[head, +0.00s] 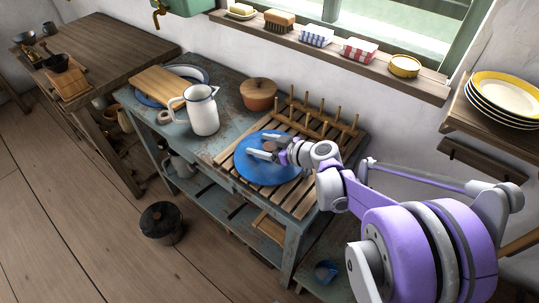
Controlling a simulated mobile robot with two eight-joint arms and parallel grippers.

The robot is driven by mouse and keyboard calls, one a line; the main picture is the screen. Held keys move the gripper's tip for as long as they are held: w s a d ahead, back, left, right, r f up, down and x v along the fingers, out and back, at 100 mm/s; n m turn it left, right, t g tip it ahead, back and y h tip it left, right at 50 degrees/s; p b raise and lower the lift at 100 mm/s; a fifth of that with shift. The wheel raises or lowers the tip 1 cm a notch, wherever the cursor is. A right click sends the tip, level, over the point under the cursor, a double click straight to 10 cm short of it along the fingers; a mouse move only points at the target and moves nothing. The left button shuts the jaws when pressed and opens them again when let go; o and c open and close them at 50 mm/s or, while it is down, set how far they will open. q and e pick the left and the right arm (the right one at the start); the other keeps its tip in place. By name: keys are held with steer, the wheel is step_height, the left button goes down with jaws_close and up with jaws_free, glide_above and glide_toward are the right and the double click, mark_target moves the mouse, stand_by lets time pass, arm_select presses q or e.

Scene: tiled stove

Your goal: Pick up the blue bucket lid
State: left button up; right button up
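The blue lid (262,174) is a round disc with a small brown knob (270,146). It appears to lie flat on the slatted wooden rack on the blue-grey table. My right gripper (257,145) is over the lid, coming in from the right. Its two fingers are apart, with the knob between them; whether they touch it is too small to tell. The gripper and wrist hide part of the lid's right side. A small blue bucket (326,270) stands low at the bottom right. My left gripper is not in view.
A wooden peg rack (318,122) stands just behind the lid. A window sill (340,62) and a plate shelf (490,118) lie beyond.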

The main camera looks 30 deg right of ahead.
jaws_close()
steer(key=shift+r, duration=0.1)
